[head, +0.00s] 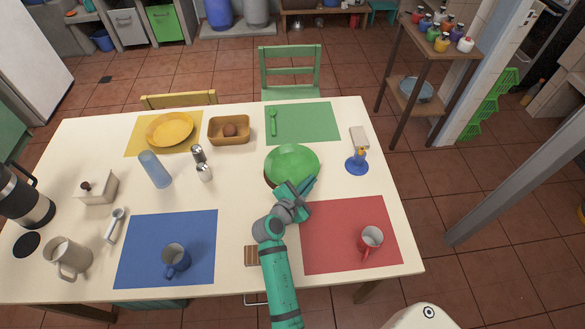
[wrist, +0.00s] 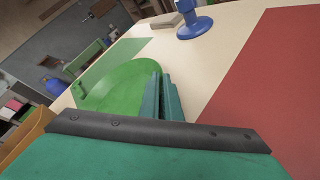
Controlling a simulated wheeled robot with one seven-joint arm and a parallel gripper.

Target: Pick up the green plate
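The green plate (head: 292,160) is at the right-middle of the cream table, between the green mat and the red mat. In the wrist view the green plate (wrist: 115,88) lies just left of and beyond my fingers. My gripper (head: 308,184) is at the plate's near right edge. In the wrist view the two teal fingers of my gripper (wrist: 163,97) are close together, with the plate's rim at them. The gripper looks shut on the rim, though the contact itself is partly hidden. I cannot tell whether the plate is clear of the table.
A blue-based stand (head: 357,163) is right of the plate. A green spoon (head: 273,122) lies on the green mat (head: 308,121). A wooden basket (head: 229,130) and shakers (head: 203,171) are to the left.

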